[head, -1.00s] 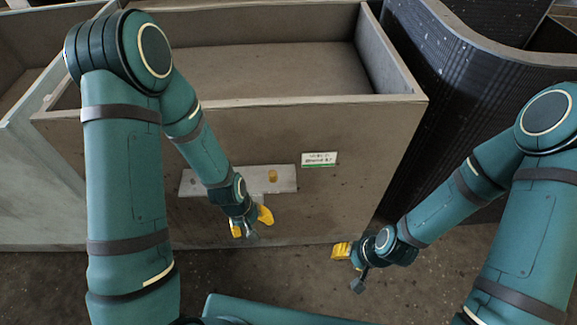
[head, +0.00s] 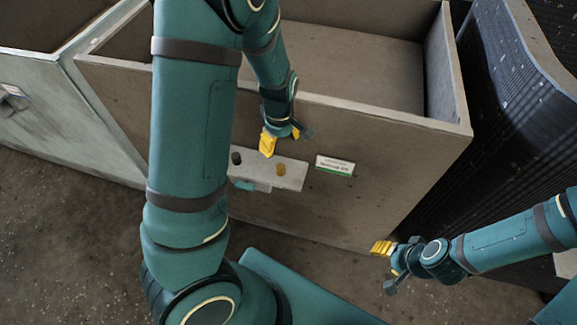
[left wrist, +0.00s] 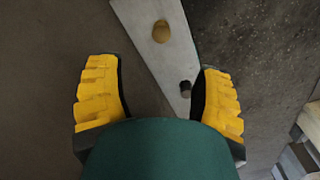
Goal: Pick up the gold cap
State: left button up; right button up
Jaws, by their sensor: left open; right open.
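The gold cap (head: 281,170) is a small round piece on the right part of a light grey ledge (head: 293,182) on the front of the brown housing. In the left wrist view the gold cap (left wrist: 161,31) lies beyond the fingertips, roughly midway between them sideways. My left gripper (head: 281,138) is open, with yellow fingers, above the ledge in the picture and apart from the cap. It also shows in the left wrist view (left wrist: 160,78) with nothing held. My right gripper (head: 388,266) is open and empty, low at the right, away from the ledge.
A dark round piece (head: 236,158) sits on the same ledge, left of the cap; it shows near the right finger (left wrist: 185,87). A teal piece (head: 245,185) is at the ledge's front. A label (head: 335,166) is on the housing wall (head: 370,150). Floor in front is clear.

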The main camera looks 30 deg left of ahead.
aim_at(281, 166)
pick_arm(q)
notch_tip(281, 166, down, 8)
jog(key=shift+s+a+f+b, duration=0.1)
jog(key=shift+f+b, duration=0.05)
jog(key=shift+b, duration=1.05)
notch_tip(281, 166, down, 5)
jog(key=shift+f+b, duration=0.1)
jog(key=shift+b, duration=0.9)
jog(key=c, duration=1.1)
